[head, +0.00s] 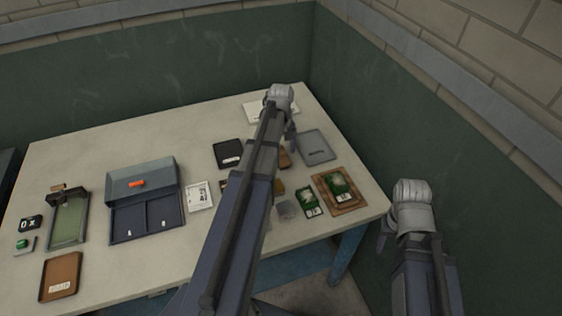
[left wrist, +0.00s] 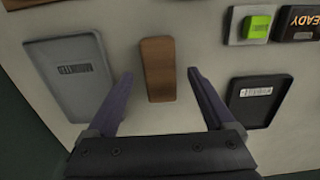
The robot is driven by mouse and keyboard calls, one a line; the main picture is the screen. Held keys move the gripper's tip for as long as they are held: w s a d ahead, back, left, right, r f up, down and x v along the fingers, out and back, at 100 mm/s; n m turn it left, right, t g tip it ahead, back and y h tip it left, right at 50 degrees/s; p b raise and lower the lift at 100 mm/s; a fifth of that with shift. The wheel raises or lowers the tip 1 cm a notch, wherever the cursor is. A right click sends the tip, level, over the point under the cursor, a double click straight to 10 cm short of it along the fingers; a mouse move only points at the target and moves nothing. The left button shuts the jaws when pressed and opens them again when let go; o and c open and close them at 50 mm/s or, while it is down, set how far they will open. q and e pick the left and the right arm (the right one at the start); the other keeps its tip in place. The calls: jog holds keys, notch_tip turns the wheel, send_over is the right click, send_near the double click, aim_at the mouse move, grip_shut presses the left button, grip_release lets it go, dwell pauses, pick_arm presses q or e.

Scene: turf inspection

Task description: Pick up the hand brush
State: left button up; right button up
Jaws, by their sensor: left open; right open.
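What looks like the hand brush (left wrist: 158,68) is a brown oblong block on the pale table, seen from above in the left wrist view; no bristles show. In the head view only a small brown part of it (head: 285,160) shows beside my left arm. My left gripper (head: 291,136) is open over it. In the left wrist view the fingertips of this gripper (left wrist: 160,74) are on either side of the block, with gaps on both sides; their height above the table is hard to tell. My right gripper (head: 384,236) is off the table's right edge, away from the block.
A grey tray (left wrist: 74,75) and a black tray (left wrist: 259,100) flank the block. A green button box (left wrist: 257,24) and a READY sign (left wrist: 302,22) are nearby. A wooden board (head: 351,200) with a green card lies at right. Green walls stand behind and right.

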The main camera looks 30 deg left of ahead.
pick_arm(q)
notch_tip(320, 180, down, 3)
jog(key=shift+r+b, duration=0.1)
jog(key=shift+b, duration=0.85)
pick_arm(e)
notch_tip(320, 180, down, 3)
jog(key=shift+r, duration=0.15)
pick_arm(q)
jog(key=shift+c, duration=0.4)
grip_shut()
